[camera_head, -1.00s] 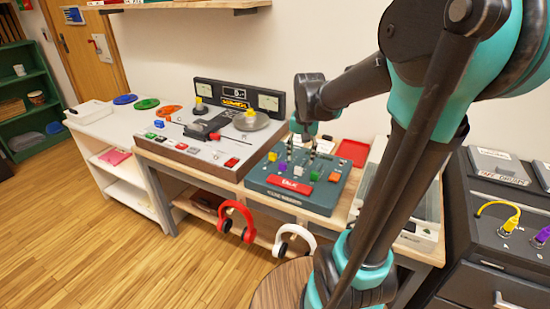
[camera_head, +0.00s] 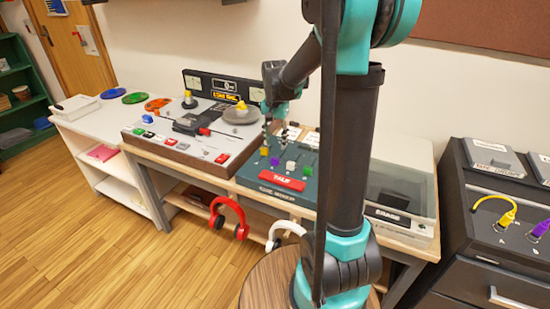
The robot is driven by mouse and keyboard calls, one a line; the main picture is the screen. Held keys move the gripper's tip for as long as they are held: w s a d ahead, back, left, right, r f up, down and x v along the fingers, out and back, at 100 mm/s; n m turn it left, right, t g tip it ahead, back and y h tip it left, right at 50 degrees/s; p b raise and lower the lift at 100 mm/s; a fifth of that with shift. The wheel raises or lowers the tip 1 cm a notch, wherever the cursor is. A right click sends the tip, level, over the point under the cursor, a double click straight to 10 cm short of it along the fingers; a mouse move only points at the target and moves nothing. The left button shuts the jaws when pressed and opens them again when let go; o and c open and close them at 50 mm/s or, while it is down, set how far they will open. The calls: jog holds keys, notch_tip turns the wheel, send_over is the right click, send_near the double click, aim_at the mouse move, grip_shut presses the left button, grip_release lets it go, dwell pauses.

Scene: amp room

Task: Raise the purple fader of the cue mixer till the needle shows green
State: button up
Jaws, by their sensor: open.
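The cue mixer (camera_head: 253,184) is a dark teal box on the wooden bench, with a red TALK button (camera_head: 281,182) at its front. I cannot make out a needle reading on the mixer.
A grey console (camera_head: 165,150) with two pale meters (camera_head: 193,82) stands left of the mixer. A clear-lidded unit (camera_head: 400,215) stands to the right. Red headphones (camera_head: 229,218) and white headphones (camera_head: 285,233) hang below the bench front. A round wooden top (camera_head: 265,285) is close in front.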

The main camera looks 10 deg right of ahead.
aim_at(275, 158)
notch_tip(275, 158, down, 8)
jog(key=shift+f, duration=0.1)
jog(key=shift+c, duration=0.6)
grip_shut()
